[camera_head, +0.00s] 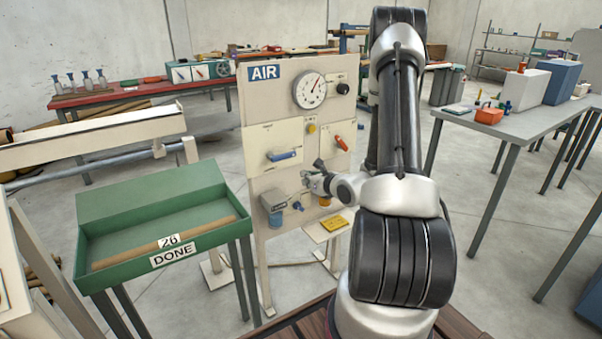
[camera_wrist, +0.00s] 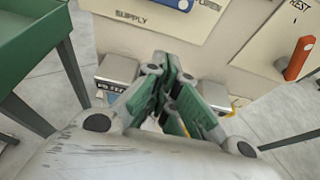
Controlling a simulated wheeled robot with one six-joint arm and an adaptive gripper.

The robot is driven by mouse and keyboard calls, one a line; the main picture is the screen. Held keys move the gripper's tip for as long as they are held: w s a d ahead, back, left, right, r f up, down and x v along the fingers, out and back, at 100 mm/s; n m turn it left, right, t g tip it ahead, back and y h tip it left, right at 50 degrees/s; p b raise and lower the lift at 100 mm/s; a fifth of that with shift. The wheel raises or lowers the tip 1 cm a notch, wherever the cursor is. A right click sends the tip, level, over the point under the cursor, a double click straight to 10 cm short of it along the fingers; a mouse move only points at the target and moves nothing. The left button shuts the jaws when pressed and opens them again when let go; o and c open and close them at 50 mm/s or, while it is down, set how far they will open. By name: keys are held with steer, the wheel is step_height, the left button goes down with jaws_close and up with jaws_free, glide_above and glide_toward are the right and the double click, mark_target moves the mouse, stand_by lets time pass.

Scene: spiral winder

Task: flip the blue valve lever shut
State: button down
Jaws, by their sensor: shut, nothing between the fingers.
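The blue valve lever (camera_head: 282,156) sits on a cream plate on the left of the AIR panel (camera_head: 275,105). It lies nearly level, tilted slightly. In the wrist view only part of the blue lever (camera_wrist: 184,4) shows at the top edge, above the SUPPLY lettering. My gripper (camera_head: 312,178) is in front of the panel, below and to the right of the lever and apart from it. In the wrist view my gripper (camera_wrist: 168,62) has its green-padded fingers together with nothing between them.
An orange lever (camera_head: 342,142) is on the right plate, below a gauge (camera_head: 310,90). A grey filter unit (camera_head: 272,200) and a small blue knob (camera_head: 297,206) are below the blue lever. A yellow item (camera_head: 335,223) lies on a small shelf. A green tray table (camera_head: 110,220) stands left.

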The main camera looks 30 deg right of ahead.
mark_target(284, 156)
steer(key=w+r, duration=0.1)
steer(key=w, duration=0.7)
steer(key=shift+w+a, duration=0.15)
steer(key=shift+w, duration=0.1)
steer(key=shift+r, duration=0.1)
